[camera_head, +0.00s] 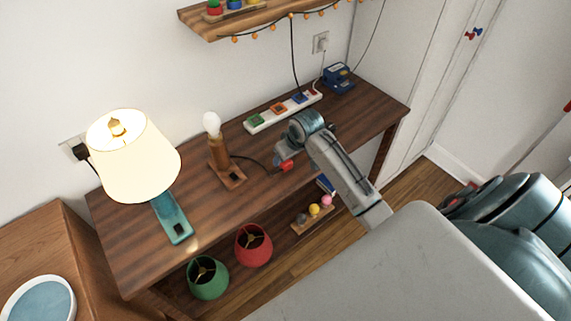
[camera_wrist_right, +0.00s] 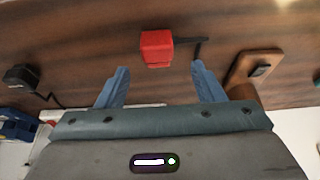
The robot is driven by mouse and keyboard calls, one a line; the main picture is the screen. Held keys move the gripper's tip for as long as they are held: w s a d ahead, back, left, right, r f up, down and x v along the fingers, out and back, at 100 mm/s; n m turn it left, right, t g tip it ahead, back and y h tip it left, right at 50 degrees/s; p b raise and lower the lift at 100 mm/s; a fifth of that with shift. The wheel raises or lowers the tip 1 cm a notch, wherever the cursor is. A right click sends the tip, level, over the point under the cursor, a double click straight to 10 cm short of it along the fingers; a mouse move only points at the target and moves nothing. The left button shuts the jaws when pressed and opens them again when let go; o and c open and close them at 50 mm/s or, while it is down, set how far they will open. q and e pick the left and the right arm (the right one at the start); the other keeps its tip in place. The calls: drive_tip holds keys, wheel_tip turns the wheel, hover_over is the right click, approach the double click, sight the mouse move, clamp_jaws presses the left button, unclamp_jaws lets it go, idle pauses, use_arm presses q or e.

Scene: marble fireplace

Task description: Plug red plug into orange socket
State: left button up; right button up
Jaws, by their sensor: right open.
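The red plug (camera_head: 286,166) lies on the wooden table, its dark cord running left to the lamp base. It also shows in the right wrist view (camera_wrist_right: 156,48), just beyond and roughly between the blue fingertips. My right gripper (camera_wrist_right: 160,68) is open and empty, its fingers pointing at the plug; in the head view it is over the table beside the plug. The orange socket (camera_head: 279,108) is on the white power strip (camera_head: 266,118) at the back of the table, between a green socket (camera_head: 254,120) and a blue one (camera_head: 298,97). My left gripper is not in view.
A bare-bulb lamp (camera_head: 224,165) stands left of the plug. A shaded lamp (camera_head: 133,160) is on the table's left end. Green (camera_head: 208,280) and red (camera_head: 253,245) lampshades sit on the lower shelf.

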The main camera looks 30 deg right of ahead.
sight(285, 164)
drive_tip(key=x, duration=0.1)
drive_tip(key=p+x, duration=0.1)
drive_tip(key=x, duration=0.3)
drive_tip(key=shift+s+d+f, duration=0.1)
drive_tip(key=shift+s+d, duration=0.05)
drive_tip(key=shift+s, duration=0.15)
drive_tip(key=shift+c, duration=0.2)
drive_tip(key=c, duration=1)
